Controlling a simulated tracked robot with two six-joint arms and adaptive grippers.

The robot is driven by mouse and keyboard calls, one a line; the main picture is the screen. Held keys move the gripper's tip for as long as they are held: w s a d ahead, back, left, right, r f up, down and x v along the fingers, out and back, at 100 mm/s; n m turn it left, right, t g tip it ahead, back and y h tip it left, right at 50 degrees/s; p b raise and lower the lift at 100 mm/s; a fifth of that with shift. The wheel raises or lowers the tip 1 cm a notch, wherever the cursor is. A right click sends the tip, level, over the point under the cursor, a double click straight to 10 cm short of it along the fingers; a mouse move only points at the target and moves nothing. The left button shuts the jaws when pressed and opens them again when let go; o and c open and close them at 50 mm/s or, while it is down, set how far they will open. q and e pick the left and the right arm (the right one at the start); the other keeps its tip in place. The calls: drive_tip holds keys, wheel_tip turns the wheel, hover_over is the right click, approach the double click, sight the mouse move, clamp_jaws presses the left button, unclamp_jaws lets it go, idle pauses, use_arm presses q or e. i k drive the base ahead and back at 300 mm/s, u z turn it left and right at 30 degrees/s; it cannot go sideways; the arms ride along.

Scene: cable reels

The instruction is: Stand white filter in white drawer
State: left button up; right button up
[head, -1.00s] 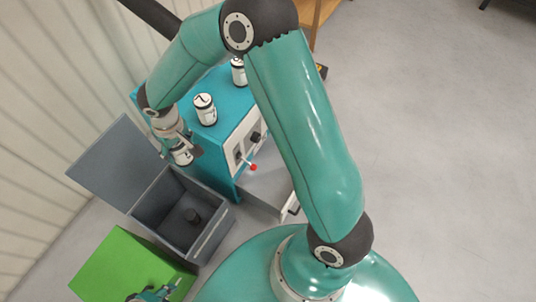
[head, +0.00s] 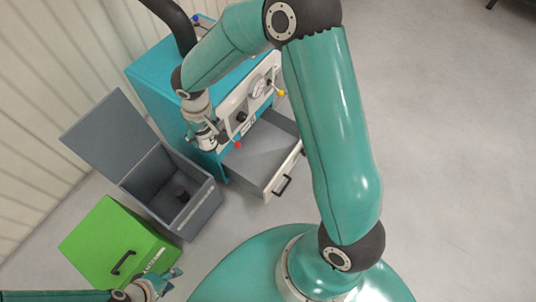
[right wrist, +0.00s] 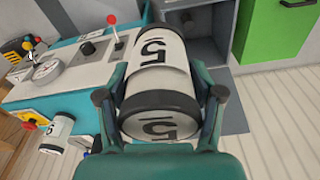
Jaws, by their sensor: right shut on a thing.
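My right gripper (right wrist: 160,95) is shut around a white filter (right wrist: 158,75) with black end bands and a "5" on its side and end. In the head view the right gripper (head: 203,130) is at the left end of the teal cabinet's control panel, with part of the held filter (head: 207,141) showing below it. The white drawer (head: 283,178) is pulled out under the panel, to the right of and lower than the gripper; the visible inside looks empty. My left gripper (head: 155,284) is by the green box at the bottom left; its jaws are too small to judge.
The teal cabinet (head: 150,70) carries a panel with a gauge, knobs and a red-tipped lever (right wrist: 112,25). Another white filter (right wrist: 56,132) shows at the left of the right wrist view. A grey lidded bin (head: 200,210) stands open between cabinet and green box (head: 110,240). Floor at right is clear.

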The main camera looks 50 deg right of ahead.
sight(270, 159)
drive_tip(key=u, duration=1.9)
drive_tip(key=i, duration=0.1)
drive_tip(key=z, duration=3.35)
drive_tip(key=i, duration=0.45)
drive_tip(key=u, duration=0.5)
